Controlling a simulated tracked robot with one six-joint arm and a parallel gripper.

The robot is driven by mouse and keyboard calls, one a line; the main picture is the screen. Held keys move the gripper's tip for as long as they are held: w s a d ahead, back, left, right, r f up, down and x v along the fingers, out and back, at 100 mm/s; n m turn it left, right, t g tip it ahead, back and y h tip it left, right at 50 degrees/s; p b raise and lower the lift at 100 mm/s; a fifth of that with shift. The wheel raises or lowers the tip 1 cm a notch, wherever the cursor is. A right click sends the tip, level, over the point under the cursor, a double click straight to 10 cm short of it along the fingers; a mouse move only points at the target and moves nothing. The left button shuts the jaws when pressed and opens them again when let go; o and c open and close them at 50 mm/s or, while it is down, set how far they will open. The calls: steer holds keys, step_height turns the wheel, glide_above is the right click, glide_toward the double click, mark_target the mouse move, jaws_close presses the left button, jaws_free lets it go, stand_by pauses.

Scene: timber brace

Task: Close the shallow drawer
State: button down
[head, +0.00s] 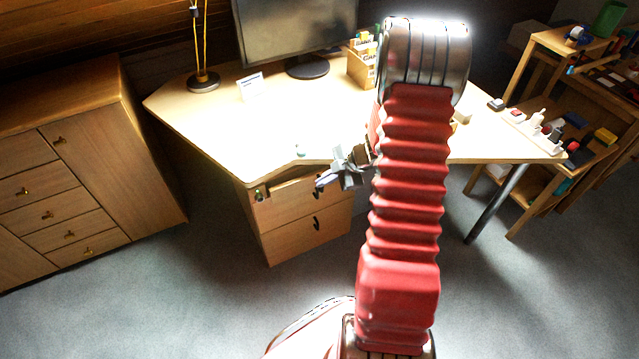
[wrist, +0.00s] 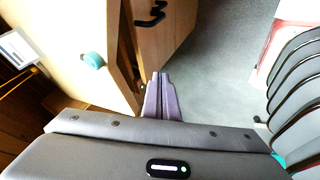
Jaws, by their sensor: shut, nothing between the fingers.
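The drawer unit (head: 306,238) stands under the desk's left front edge, with wooden fronts and dark handles. Its upper drawer front (head: 285,206) lies just below the desktop; my gripper partly covers its right side. In the wrist view a wooden front (wrist: 163,45) with a black handle (wrist: 150,14) shows beside the desk edge, with a narrow dark gap between them. How far the shallow drawer stands out is hard to tell. My gripper (head: 324,184) is shut and empty, in front of the upper drawer. Its fingers (wrist: 162,82) point toward the unit; contact is unclear.
The desk (head: 215,118) carries a monitor (head: 290,30), a lamp (head: 203,80), a white card (head: 250,86) and a file box (head: 361,70). A teal round item (wrist: 93,60) lies near the desk edge. A cabinet (head: 75,180) stands left. Grey floor (head: 215,290) is clear in front.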

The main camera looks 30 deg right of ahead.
steer(key=shift+r, duration=0.1)
steer(key=w+d+r+m+t+h, duration=0.1)
steer(key=w+r+m+t+h, duration=0.3)
steer(key=r, duration=1)
steer(key=s+a+r+m+g+h, duration=0.1)
steer(key=a+r+m+h, duration=0.25)
steer(key=r, duration=0.95)
steer(key=s+a+r+m+g+y, duration=0.1)
steer(key=s+a+m, duration=0.3)
steer(key=s+a, duration=0.7)
steer(key=s+a+r+m+g+y, duration=0.2)
steer(key=s+a+r+m, duration=0.2)
steer(key=s+a, duration=0.7)
steer(key=s, duration=0.3)
steer(key=shift+a+r+g, duration=0.15)
steer(key=shift+r+g, duration=0.05)
steer(key=shift+g, duration=0.1)
steer(key=shift+y, duration=0.25)
